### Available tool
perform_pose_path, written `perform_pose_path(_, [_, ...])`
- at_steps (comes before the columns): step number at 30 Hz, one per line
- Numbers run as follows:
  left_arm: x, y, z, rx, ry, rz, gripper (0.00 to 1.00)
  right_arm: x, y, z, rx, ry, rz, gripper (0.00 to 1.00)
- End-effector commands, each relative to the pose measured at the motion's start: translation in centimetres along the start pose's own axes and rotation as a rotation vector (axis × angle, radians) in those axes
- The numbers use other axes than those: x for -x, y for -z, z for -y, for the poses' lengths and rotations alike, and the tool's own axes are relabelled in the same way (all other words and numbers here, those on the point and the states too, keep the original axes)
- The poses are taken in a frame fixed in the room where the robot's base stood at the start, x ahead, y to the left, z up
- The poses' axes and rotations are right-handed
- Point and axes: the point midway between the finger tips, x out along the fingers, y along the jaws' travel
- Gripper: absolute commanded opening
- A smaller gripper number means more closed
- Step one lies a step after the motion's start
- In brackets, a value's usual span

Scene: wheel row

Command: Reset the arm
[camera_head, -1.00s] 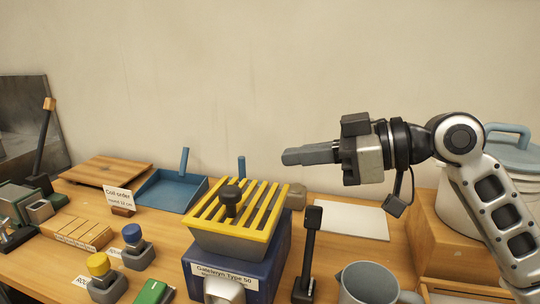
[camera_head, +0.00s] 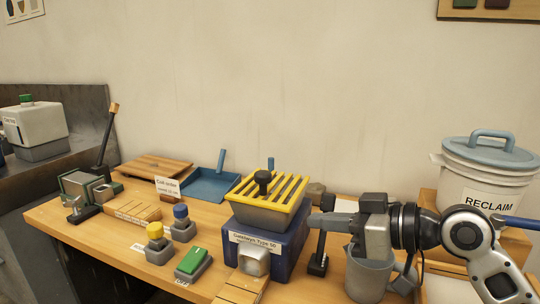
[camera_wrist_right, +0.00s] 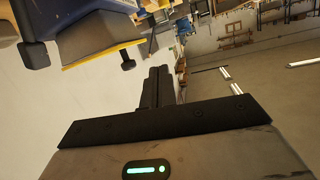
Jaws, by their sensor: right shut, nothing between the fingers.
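My right gripper (camera_head: 325,221) comes in from the right in the head view, its fingers pointing left. Its fingers are together with nothing between them, and they show dark and closed in the right wrist view (camera_wrist_right: 157,88). It is just right of the blue machine (camera_head: 268,250) with the yellow slatted hopper top (camera_head: 270,190), above the grey jug (camera_head: 368,278). From this view I cannot tell whether it touches either. The dark upright lever (camera_head: 319,255) stands partly behind the fingers. My left gripper is not in view.
A white RECLAIM bucket (camera_head: 487,185) with a blue lid stands at the right. Yellow (camera_head: 157,242), blue (camera_head: 182,222) and green (camera_head: 193,263) controls line the front left. A blue dustpan-like tray (camera_head: 212,186) and a wooden board (camera_head: 155,167) lie behind. Space above the bench is free.

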Motion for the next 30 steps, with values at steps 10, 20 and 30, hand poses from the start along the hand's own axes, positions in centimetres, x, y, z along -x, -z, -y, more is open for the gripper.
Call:
perform_pose_path(10, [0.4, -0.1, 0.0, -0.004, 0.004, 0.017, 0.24, -1.8, -14.9, 0.5, -0.225, -0.269, 0.041, 0.00])
perform_pose_path(20, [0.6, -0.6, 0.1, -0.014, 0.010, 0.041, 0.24, 3.5, -30.2, 7.2, -0.334, -0.607, 0.182, 0.00])
perform_pose_path(30, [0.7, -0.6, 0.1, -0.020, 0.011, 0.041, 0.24, 6.0, -33.5, 10.2, -0.323, -0.686, 0.245, 0.00])
